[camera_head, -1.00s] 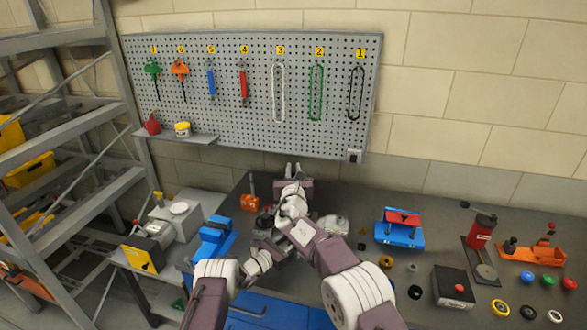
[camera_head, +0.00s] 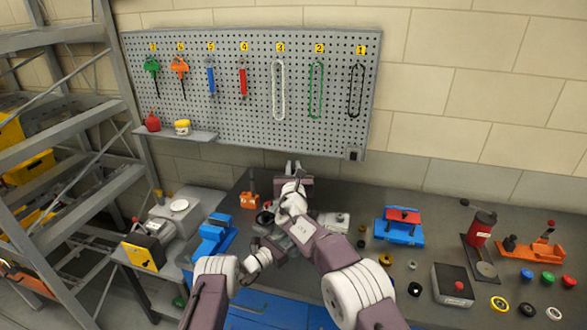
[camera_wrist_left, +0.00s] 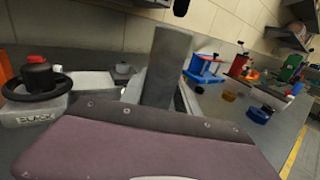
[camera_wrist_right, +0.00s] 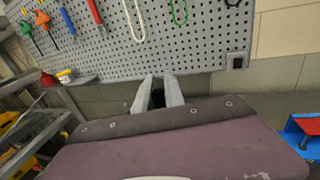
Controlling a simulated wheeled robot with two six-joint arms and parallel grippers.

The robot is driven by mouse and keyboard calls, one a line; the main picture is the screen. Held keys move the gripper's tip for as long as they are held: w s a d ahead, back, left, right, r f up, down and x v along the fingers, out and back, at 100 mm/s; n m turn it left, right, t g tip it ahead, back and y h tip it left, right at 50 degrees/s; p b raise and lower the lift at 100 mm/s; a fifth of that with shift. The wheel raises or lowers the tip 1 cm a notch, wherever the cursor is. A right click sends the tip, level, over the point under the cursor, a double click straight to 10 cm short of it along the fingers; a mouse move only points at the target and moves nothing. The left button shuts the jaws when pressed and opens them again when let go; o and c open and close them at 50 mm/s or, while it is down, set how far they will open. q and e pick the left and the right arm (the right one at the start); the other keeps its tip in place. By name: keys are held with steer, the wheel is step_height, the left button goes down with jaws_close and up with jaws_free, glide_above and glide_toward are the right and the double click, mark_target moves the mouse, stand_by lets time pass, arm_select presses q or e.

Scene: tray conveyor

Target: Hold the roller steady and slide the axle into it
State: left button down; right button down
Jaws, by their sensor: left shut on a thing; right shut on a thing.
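The roller (camera_wrist_left: 168,65) is a plain grey cylinder standing almost upright in the left wrist view. My left gripper (camera_wrist_left: 160,100) is shut on it; its fingers are mostly hidden by the roller and my wrist housing. In the head view my left gripper is hidden behind my right arm. My right gripper (camera_head: 293,168) points towards the wall above the bench's back edge. In the right wrist view its two pale fingers (camera_wrist_right: 157,90) are close together on a small dark thing (camera_wrist_right: 157,100), probably the axle, largely hidden. I cannot tell the gap between axle and roller.
A blue vise (camera_head: 212,238) is at the left, a blue and red fixture (camera_head: 400,226) right of my arms. A red press (camera_head: 482,232), a dark box with a red button (camera_head: 454,286) and several coloured rings lie farther right. The pegboard (camera_head: 262,130) stands behind.

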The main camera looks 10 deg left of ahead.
steer(key=shift+f, duration=2.7)
steer(key=shift+f, duration=0.3)
steer(key=shift+f, duration=2.15)
steer(key=shift+f, duration=0.35)
steer(key=shift+f, duration=1.25)
steer(key=shift+f, duration=0.3)
steer(key=shift+f, duration=1.35)
steer(key=shift+f, duration=0.3)
